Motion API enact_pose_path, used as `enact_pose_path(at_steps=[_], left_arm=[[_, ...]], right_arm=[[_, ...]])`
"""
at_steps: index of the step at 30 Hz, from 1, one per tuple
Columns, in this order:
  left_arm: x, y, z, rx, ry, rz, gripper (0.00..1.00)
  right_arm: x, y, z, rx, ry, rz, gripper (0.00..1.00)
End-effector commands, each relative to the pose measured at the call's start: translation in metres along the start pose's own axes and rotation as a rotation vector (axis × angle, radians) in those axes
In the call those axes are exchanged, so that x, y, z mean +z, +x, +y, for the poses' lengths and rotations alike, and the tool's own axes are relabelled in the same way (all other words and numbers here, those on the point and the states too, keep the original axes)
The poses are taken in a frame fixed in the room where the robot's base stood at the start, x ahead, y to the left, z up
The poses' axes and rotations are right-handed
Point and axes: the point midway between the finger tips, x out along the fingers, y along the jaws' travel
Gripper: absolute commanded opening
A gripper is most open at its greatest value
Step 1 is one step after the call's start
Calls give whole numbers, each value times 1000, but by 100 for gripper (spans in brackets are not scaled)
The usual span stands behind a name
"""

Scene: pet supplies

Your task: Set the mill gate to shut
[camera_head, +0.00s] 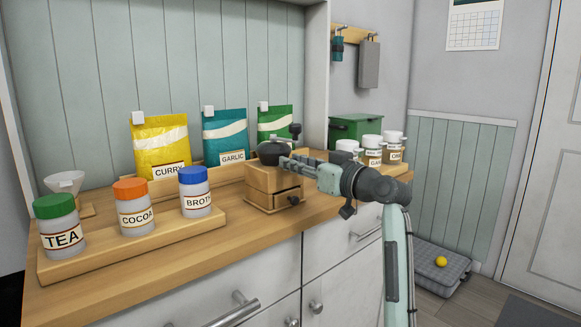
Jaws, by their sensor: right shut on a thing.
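The mill (262,184) is a small wooden box with a dark dome on top, a crank with a dark knob, and a small front drawer with a dark knob. It stands on the wooden counter in the middle of the head view. My right gripper (287,162) reaches in from the right at the height of the mill's top. Its fingers are shut on a part at the mill's dark top, which looks like the gate. The fingers hide much of that part, so I cannot tell the gate's position. My left gripper is not in view.
Jars labelled tea (63,238), cocoa (134,220) and broth (195,204) stand on a wooden rack left of the mill. Yellow, teal and green bags (160,140) stand behind. More jars (372,157) and a green box (352,128) are at the right. Bare counter lies in front.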

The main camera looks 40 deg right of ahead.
Motion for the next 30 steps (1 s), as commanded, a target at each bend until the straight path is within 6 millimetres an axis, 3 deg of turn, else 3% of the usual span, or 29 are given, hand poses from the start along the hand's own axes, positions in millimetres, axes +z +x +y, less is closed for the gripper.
enact_pose_path(at_steps=[12, 13, 18, 26, 30], left_arm=[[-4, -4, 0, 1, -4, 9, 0], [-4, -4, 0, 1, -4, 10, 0], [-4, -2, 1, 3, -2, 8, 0], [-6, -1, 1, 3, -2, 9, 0], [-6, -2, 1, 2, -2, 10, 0]], right_arm=[[0, 3, 1, -7, 4, -1, 0], [0, 3, 1, -7, 4, 0, 26], [0, 2, 2, -5, 3, 0, 45], [0, 1, 2, -3, 2, 0, 45], [0, -9, 3, -1, 0, 0, 45]])
